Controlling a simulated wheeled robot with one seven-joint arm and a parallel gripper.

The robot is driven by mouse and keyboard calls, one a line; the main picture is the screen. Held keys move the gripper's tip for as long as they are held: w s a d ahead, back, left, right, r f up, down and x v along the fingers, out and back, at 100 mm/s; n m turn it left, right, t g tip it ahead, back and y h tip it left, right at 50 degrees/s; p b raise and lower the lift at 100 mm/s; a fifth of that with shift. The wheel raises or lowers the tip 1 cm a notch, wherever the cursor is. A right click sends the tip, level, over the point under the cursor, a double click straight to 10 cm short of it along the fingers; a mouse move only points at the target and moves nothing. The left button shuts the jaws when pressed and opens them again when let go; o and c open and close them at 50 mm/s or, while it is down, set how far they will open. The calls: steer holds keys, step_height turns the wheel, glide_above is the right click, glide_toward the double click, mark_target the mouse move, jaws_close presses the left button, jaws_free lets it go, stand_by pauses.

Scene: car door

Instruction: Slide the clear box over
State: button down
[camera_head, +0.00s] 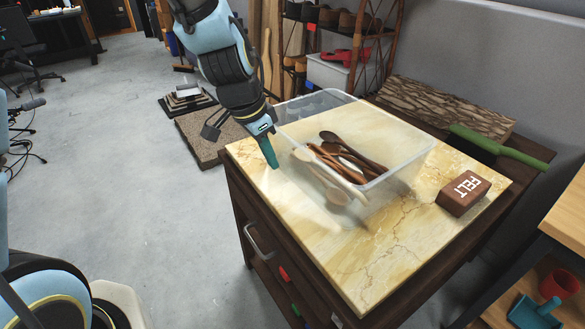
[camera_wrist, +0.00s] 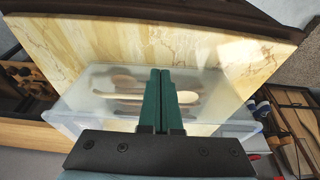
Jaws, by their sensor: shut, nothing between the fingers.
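The clear box (camera_head: 400,152) stands on the marble-topped cabinet (camera_head: 350,262) with several wooden spoons (camera_head: 345,155) inside it. My gripper (camera_head: 271,163) points down just left of the box's left wall, over the marble top; its fingers are shut and empty. I cannot tell whether they touch the wall. In the wrist view, my gripper (camera_wrist: 161,75) shows its two green fingers pressed together. The clear box (camera_wrist: 90,82) lies behind and around them there, and the spoons (camera_wrist: 125,82) show through its wall.
A brown block marked FELT (camera_head: 463,193) sits on the marble to the right of the box. A green-handled tool (camera_head: 500,147) and a bark-like slab (camera_head: 445,105) lie on the dark surface behind. The marble in front of the box is clear.

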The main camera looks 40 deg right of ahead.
steer(key=x, duration=0.6)
steer(key=shift+a+f, duration=0.1)
steer(key=shift+f, duration=0.1)
steer(key=d+p, duration=0.1)
steer(key=d, duration=0.1)
steer(key=shift+d+r+p, duration=0.3)
steer(key=shift+p, duration=0.05)
steer(key=shift+d+f, duration=0.15)
steer(key=shift+d, duration=0.55)
